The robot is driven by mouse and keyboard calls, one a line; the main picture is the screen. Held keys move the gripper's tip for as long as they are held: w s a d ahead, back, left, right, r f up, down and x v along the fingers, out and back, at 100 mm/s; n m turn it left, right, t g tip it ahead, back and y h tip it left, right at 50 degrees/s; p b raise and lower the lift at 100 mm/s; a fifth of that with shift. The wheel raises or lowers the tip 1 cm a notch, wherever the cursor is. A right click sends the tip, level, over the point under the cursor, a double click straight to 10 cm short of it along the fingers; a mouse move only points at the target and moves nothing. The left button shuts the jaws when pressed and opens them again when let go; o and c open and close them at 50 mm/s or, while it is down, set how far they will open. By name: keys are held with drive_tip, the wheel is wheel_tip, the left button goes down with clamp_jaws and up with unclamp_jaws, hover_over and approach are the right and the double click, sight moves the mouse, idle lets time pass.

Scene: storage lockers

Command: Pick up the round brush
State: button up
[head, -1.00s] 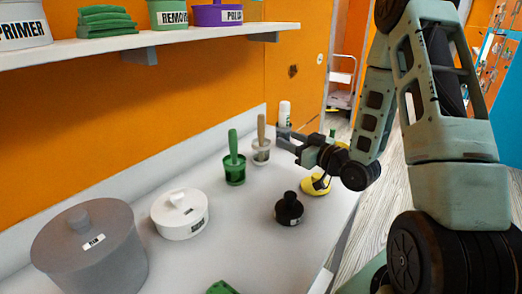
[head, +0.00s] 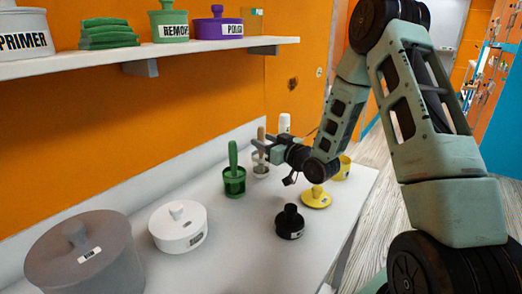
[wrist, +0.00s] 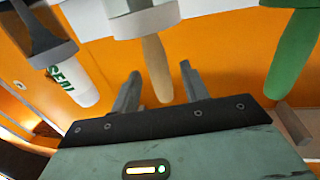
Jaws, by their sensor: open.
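A brush with a wooden handle (head: 261,135) stands upright in a pale cup (head: 260,168) near the back of the bench; its bristles are hidden. A green-handled brush (head: 232,155) stands in a green cup (head: 234,183) to its left. Which one is the round brush does not show. My gripper (head: 258,150) is open at the wooden handle, pointing left. In the wrist view, where things appear upside down, the wooden handle (wrist: 156,68) shows between the open fingers (wrist: 160,76); contact is not visible. The green handle (wrist: 290,65) is right of them.
A shelf (head: 150,53) hangs above.

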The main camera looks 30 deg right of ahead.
drive_tip(key=shift+w+a, duration=0.15)
drive_tip(key=shift+w, duration=0.9)
clamp_jaws()
drive_tip(key=shift+r, duration=0.1)
